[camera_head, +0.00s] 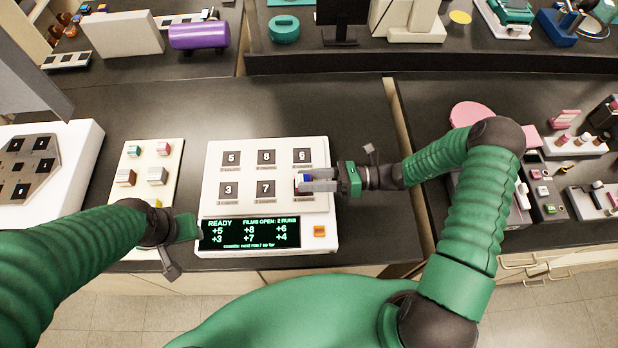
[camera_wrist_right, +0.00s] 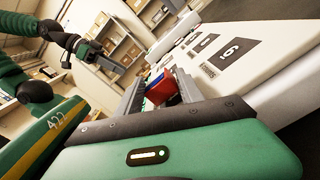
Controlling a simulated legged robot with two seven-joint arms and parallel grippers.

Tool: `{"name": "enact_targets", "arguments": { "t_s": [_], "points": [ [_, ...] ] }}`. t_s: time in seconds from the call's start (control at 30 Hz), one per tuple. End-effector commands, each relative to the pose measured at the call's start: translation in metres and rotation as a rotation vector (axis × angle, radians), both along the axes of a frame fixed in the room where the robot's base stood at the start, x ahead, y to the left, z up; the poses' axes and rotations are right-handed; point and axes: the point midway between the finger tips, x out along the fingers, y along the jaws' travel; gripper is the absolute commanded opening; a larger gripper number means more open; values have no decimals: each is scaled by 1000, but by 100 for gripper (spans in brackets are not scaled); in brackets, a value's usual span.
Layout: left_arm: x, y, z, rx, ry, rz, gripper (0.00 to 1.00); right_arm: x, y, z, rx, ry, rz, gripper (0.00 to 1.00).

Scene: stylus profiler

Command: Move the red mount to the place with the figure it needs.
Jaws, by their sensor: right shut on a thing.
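The red mount (camera_wrist_right: 161,89), with a blue part beside it, is between the jaws of my right gripper (camera_head: 316,182). In the head view the jaws mostly cover it, at the lower right place of the white profiler (camera_head: 213,152). I cannot tell whether it touches the plate. The other places read 5 (camera_head: 231,159), 8 (camera_head: 266,157), 6 (camera_head: 302,156), 3 (camera_head: 228,190) and 7 (camera_head: 265,189). The screen (camera_head: 250,234) shows READY, "FILMS OPEN: 2 RUNS", +5 +8 +6 over +3 +7 +4. My left gripper (camera_head: 187,227) is by the screen's left edge, its fingers unclear.
A cream board (camera_head: 145,195) left of the profiler holds several small mounts. An orange button (camera_head: 319,231) is right of the screen. A grey hexagonal plate (camera_head: 30,165) lies at the far left. Bare dark bench lies behind the profiler.

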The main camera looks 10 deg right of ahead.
Motion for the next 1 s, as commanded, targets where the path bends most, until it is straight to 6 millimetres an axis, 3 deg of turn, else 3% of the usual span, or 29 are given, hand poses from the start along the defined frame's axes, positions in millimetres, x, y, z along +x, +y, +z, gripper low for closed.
{"name": "enact_targets", "arguments": {
  "t_s": [0.83,0.87,1.0],
  "points": [
    [0,0,5,0,0,0,36,0,-1,2,-2,3,-3,0],
    [0,0,5,0,0,0,36,0,-1,2,-3,2,-3,42],
    [0,0,5,0,0,0,36,0,-1,2,-2,1,-2,23]
  ]
}}
